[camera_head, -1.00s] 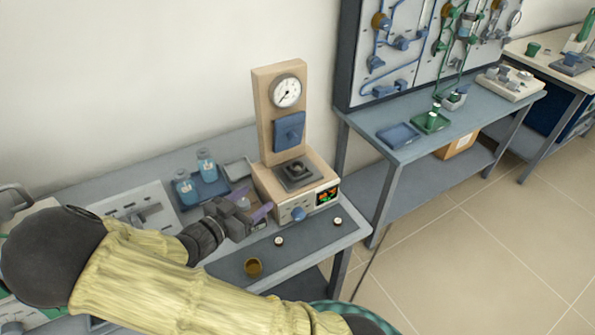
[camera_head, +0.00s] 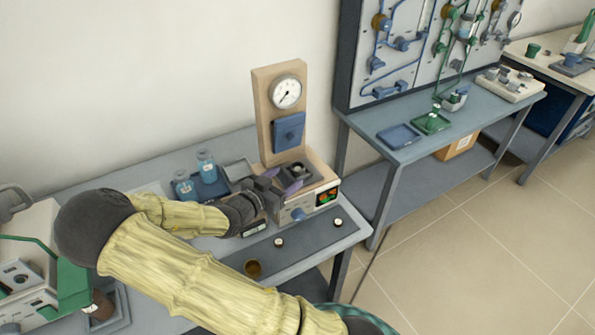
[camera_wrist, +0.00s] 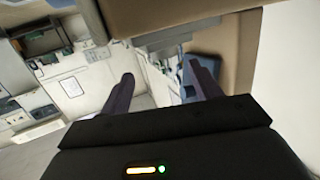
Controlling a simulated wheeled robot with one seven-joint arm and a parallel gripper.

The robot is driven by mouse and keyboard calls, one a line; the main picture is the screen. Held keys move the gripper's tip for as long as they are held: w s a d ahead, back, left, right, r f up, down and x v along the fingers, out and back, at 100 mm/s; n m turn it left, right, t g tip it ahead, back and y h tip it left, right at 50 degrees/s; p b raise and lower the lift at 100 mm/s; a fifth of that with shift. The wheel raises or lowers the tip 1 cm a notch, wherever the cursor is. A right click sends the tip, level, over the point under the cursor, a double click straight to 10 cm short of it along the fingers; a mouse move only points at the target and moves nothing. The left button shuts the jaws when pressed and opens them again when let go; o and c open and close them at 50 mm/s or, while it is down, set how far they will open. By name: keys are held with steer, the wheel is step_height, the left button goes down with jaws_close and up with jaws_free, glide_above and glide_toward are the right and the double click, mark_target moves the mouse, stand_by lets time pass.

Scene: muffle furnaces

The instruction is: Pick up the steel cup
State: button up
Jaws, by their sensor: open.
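My gripper (camera_head: 284,180) is open over the front left of the beige bench device (camera_head: 318,202), close to its dark square top plate (camera_head: 297,170). In the wrist view both fingers of my gripper (camera_wrist: 163,88) stand apart with nothing held between them. I cannot make out a steel cup with certainty. A small pale-topped round piece (camera_head: 278,242) and a similar one (camera_head: 338,222) stand on the dark mat in front of the device. A brown-gold cup (camera_head: 253,268) stands near the bench's front edge. My gripper partly hides the device's top.
The device's upright post carries a round gauge (camera_head: 286,92) and a blue block (camera_head: 289,131), just behind my gripper. Blue-labelled bottles (camera_head: 206,165) and a grey tray (camera_head: 238,170) stand to the left. The dark mat (camera_head: 312,232) has free room.

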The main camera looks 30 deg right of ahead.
mark_target(301, 163)
steer(key=x, duration=0.5)
steer(key=shift+w, duration=0.4)
steer(key=shift+a, duration=0.1)
steer(key=c, duration=1.1)
steer(key=shift+r, duration=1.55)
steer(key=shift+a+r, duration=0.1)
steer(key=shift+r, duration=0.15)
steer(key=f+v, duration=0.2)
steer(key=v, duration=1.5)
steer(key=shift+s+a+f+p, duration=0.3)
steer(key=shift+s+a+f, duration=0.05)
steer(key=shift+a+f, duration=0.1)
